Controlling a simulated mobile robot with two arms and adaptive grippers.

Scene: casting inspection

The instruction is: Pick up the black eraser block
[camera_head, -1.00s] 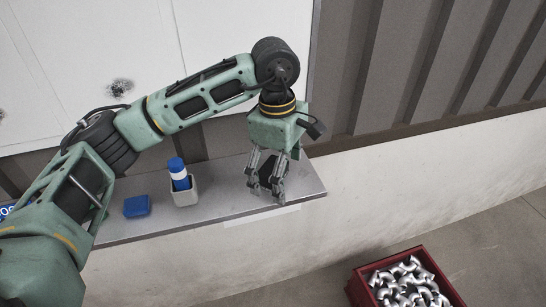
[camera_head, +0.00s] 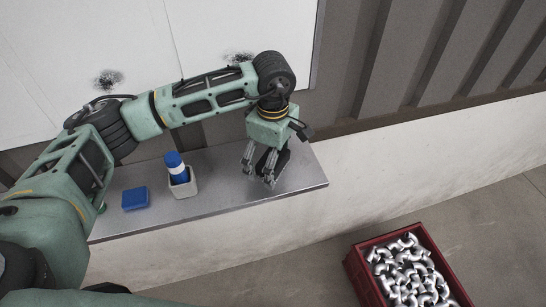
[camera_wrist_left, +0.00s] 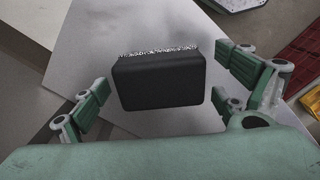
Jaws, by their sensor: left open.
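The black eraser block (camera_wrist_left: 160,82) lies on a light grey surface in the left wrist view, with a pale fuzzy strip along its far edge. My left gripper (camera_wrist_left: 161,98) is open, with fingers to the left and right of the block and visible gaps on both sides. In the head view my left gripper (camera_head: 262,174) points down over the right part of the grey shelf (camera_head: 230,190). A dark shape by its fingers there is partly hidden. My right gripper is not in view.
On the shelf to the left stand a blue block (camera_head: 135,198) and a grey cup (camera_head: 184,187) holding a blue-and-white bottle (camera_head: 175,166). A smudged white board (camera_head: 50,90) is behind. A red crate (camera_head: 362,279) of metal pipe pieces sits lower right.

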